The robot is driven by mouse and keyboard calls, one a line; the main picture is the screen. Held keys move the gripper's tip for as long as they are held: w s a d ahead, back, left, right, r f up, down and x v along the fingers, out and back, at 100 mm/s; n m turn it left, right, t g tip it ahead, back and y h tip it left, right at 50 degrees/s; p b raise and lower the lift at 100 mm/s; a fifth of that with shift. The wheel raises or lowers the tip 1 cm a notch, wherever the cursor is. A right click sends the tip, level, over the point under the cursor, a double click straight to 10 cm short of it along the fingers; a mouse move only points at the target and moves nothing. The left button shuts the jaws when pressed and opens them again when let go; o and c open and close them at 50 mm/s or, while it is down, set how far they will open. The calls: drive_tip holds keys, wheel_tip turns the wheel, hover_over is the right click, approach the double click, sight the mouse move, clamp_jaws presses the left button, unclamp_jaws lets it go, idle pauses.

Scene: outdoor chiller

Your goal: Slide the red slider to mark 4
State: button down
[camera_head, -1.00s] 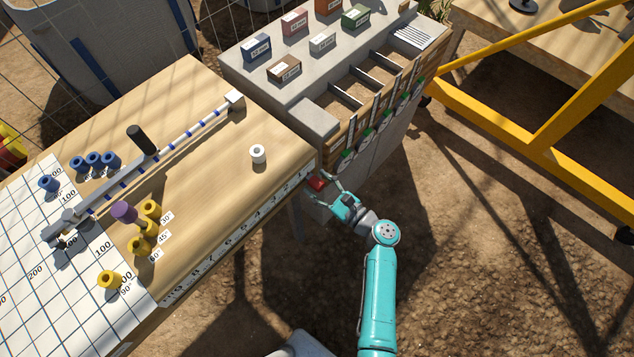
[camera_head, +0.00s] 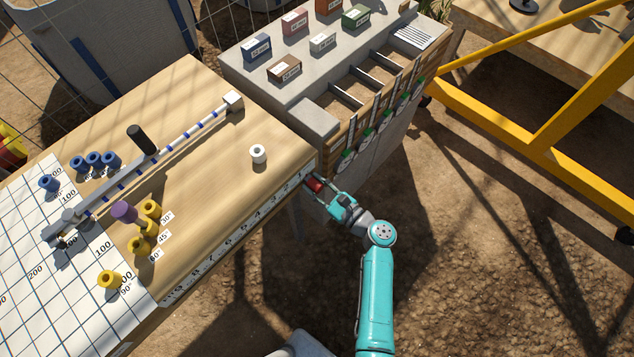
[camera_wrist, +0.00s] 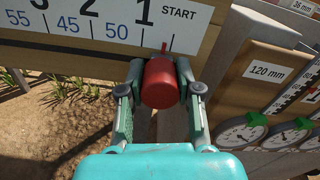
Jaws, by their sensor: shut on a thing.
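The red slider (camera_wrist: 160,84) is a red cylinder at the table's front edge, just below the START end of the numbered scale (camera_wrist: 105,22) in the wrist view. A thin red pointer above it stands between START and mark 1. My gripper (camera_wrist: 160,88) is shut on the red slider, one finger on each side. In the head view the slider (camera_head: 315,185) is at the right end of the scale (camera_head: 240,235), with my gripper (camera_head: 324,190) around it. Mark 4 (camera_head: 257,216) is further left along the edge.
A grey cabinet with gauges (camera_head: 348,160) stands close to the right of the slider. Open ground lies in front of the table's edge.

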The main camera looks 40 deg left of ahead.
sight(261, 221)
drive_tip(key=s, duration=0.5)
drive_tip(key=s+a, duration=0.1)
drive_tip(key=s, duration=1.1)
drive_tip(key=shift+s+a, duration=0.15)
drive_tip(key=c, duration=0.8)
unclamp_jaws()
drive_tip(key=shift+o, duration=0.2)
drive_tip(key=d, duration=1.2)
drive_tip(key=shift+s, duration=0.45)
